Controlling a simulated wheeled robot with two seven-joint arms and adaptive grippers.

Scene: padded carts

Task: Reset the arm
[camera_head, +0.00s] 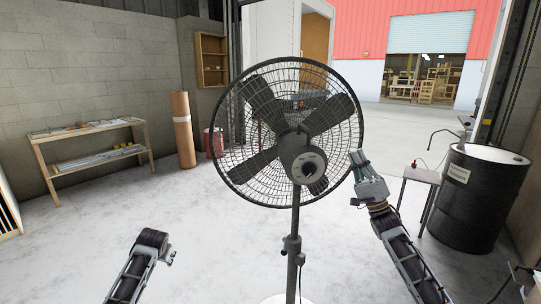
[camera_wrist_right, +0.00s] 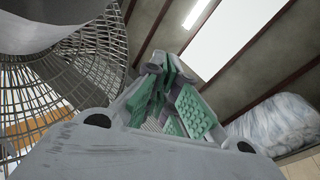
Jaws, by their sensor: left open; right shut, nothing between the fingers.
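My right gripper (camera_head: 358,160) points up just right of the fan's cage in the head view. Its green-padded fingers also show in the right wrist view (camera_wrist_right: 160,75), where they are shut with nothing between them.
A black standing fan (camera_head: 298,158) stands in front of me, between my arms; its cage (camera_wrist_right: 45,85) fills the left of the wrist view. A black barrel (camera_head: 475,200) and small table (camera_head: 422,175) stand at right. A wooden shelf (camera_head: 90,130) and brown roll (camera_head: 182,130) stand at left.

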